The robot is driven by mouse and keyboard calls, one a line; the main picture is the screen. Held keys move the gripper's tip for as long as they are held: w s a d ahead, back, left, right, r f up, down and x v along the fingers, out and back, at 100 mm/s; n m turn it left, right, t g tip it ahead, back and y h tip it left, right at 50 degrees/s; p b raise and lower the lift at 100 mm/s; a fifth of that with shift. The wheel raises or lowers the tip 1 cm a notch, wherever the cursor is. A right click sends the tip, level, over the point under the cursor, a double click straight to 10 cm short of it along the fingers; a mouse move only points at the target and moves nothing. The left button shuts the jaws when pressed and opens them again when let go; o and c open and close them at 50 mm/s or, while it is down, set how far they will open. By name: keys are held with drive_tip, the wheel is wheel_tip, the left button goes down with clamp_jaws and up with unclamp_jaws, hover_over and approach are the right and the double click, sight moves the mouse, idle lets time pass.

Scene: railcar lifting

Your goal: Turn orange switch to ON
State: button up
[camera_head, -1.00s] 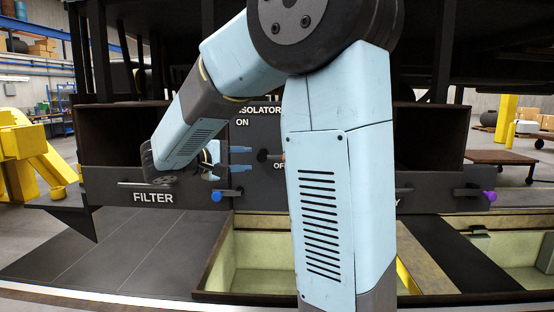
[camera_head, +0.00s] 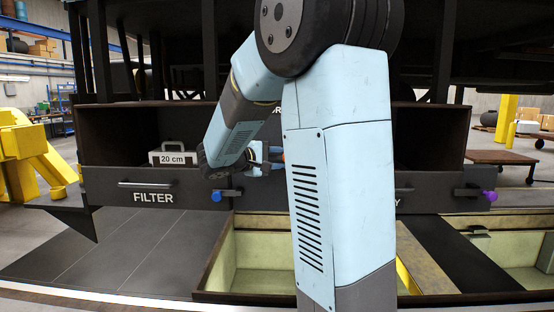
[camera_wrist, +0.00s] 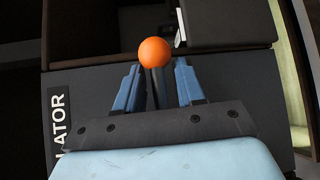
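The orange switch (camera_wrist: 154,53) shows in the wrist view as a round orange knob with a dark stem below it. My gripper (camera_wrist: 157,72) is open, with one blue finger on each side of the dark stem. The knob shows at the level of the fingertips, and gaps remain between the stem and the fingers. In the head view, my gripper (camera_head: 272,161) is at the dark isolator panel, partly behind my own arm link. The knob is hidden there, as are the ON and OFF labels. Part of the ISOLATOR label (camera_wrist: 61,128) shows in the wrist view.
A drawer marked FILTER (camera_head: 153,187) is at the left, with a blue knob (camera_head: 217,196) beside it. A case marked 20 cm (camera_head: 173,155) sits in the left compartment. A purple knob (camera_head: 490,196) is at the right. An open pit (camera_head: 262,270) lies below.

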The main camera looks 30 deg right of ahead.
drive_tip(key=shift+c, duration=0.5)
drive_tip(key=c, duration=0.6)
drive_tip(key=shift+f, duration=0.1)
clamp_jaws()
drive_tip(key=shift+f, duration=0.1)
